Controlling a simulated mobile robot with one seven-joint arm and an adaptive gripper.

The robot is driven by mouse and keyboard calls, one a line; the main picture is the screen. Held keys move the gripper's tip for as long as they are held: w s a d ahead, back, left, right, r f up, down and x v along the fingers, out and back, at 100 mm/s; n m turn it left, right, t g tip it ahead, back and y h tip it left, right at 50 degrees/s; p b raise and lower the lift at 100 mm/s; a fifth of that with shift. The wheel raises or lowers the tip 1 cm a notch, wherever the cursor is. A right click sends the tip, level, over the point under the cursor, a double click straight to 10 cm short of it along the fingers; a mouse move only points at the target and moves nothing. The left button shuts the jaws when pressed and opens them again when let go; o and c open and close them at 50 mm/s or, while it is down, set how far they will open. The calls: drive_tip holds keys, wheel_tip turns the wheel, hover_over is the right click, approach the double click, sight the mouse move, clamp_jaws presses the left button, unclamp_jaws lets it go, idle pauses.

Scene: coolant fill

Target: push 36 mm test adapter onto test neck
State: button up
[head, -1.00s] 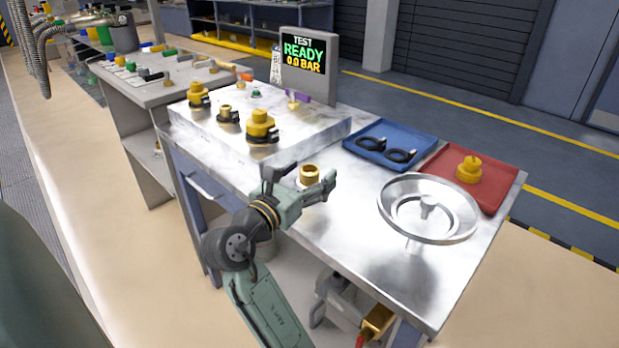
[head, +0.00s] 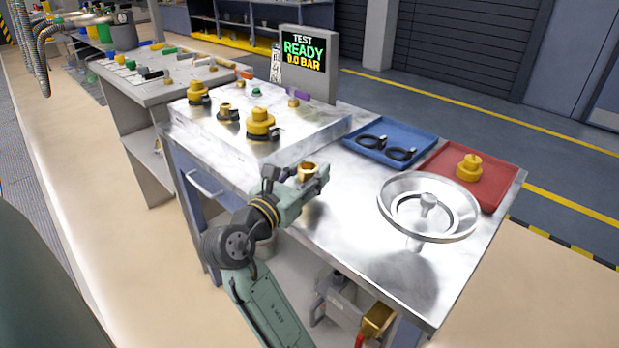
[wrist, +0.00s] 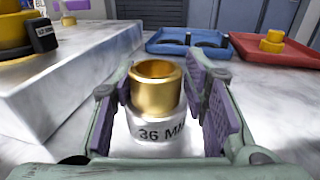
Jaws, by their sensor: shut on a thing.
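The 36 mm test adapter (wrist: 155,88) is a brass cylinder rising from a pale collar marked "36 MM". It stands upright on the bench and also shows in the head view (head: 308,170). My gripper (head: 298,172) is shut on it, with the purple pads (wrist: 214,110) on either side of the collar; the exact contact is hard to see. A small brass neck (head: 294,102) with a purple part beside it, possibly the test neck, sits on the raised block by the display; in the wrist view only its lower part shows.
Yellow fittings (head: 260,123) with black parts stand on the raised block (head: 300,140). The display (head: 306,62) reads "TEST READY 0.0 BAR". To the right are a blue tray (head: 418,137), a red tray (head: 497,190) with a yellow fitting and a metal dish (head: 385,212).

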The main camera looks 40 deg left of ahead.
drive_tip(key=shift+c, duration=0.7)
drive_tip(key=shift+r, duration=0.15)
